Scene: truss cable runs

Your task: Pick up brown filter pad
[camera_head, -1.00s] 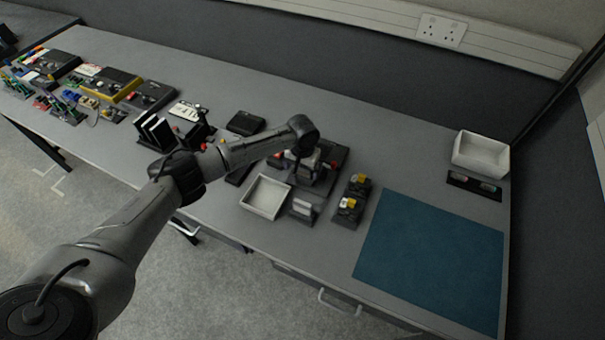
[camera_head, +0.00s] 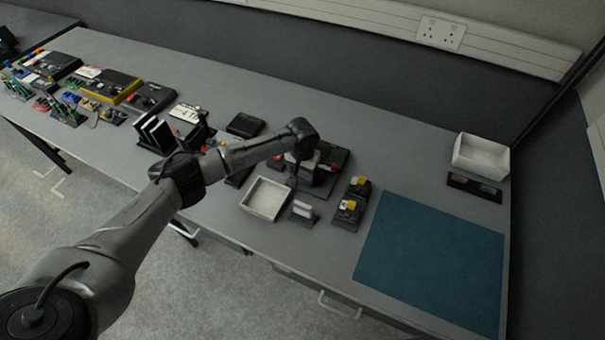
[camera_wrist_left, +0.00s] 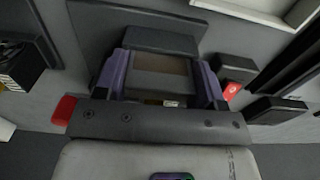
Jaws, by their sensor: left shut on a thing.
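The brown filter pad (camera_wrist_left: 160,65) shows as a flat brown piece between the purple fingers of my left gripper in the left wrist view. My left gripper (camera_wrist_left: 160,84) is shut on it, with a finger at each side. A dark block and dark plate lie just beyond the pad. In the head view my left gripper (camera_head: 293,182) points down at the near left side of a black-based device (camera_head: 328,176). There the pad is too small and hidden to make out. My right gripper is not in view.
A white tray (camera_head: 265,198) and a small holder with a pale block (camera_head: 302,211) stand in front of the device. Two dark units with yellow tops (camera_head: 348,207) are to the right. A blue mat (camera_head: 435,260) is clear. A white bin (camera_head: 481,156) stands at the far right.

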